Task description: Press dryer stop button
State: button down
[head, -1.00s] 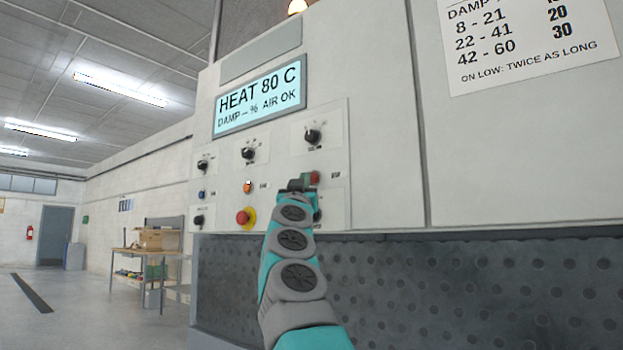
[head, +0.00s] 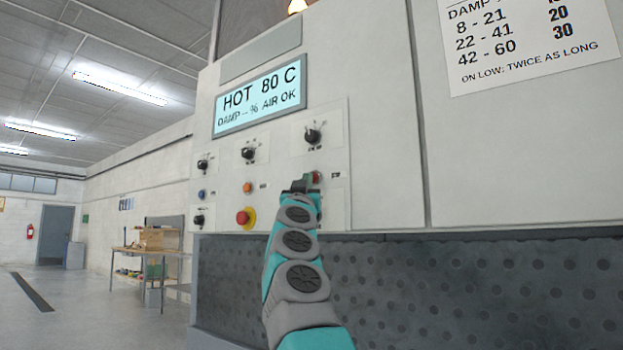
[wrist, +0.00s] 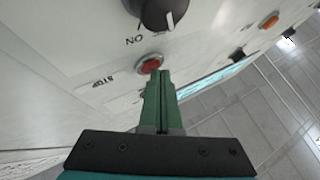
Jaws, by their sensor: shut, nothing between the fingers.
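The red stop button (wrist: 150,64) sits in a silver ring on the dryer's white panel, with "STOP" printed beside it. In the head view the red button (head: 317,176) shows just right of my fingertips, partly covered. My gripper (wrist: 160,73) is shut and empty. Its green fingertips overlap the button's lower edge in the wrist view; whether they touch it I cannot tell. In the head view my gripper (head: 302,184) is up against the panel. The display (head: 259,97) reads "HOT 80 C" and "DAMP -- % AIR OK".
A black knob (wrist: 163,12) is close above the button. A red mushroom button (head: 243,218) on yellow, an orange lamp (head: 248,188) and several black knobs are to the left. A perforated dark panel (head: 460,285) lies below. A workbench (head: 150,255) stands far left.

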jog(key=shift+s, duration=0.1)
jog(key=shift+s+a+b, duration=0.3)
jog(key=shift+s+a, duration=0.25)
jog(key=shift+s, duration=0.05)
jog(key=shift+s+a+b, duration=0.15)
jog(key=shift+s+a, duration=0.65)
jog(key=shift+s, duration=0.2)
jog(key=shift+s+a+b, duration=0.15)
jog(key=shift+s+a, duration=0.6)
jog(key=shift+s, duration=0.25)
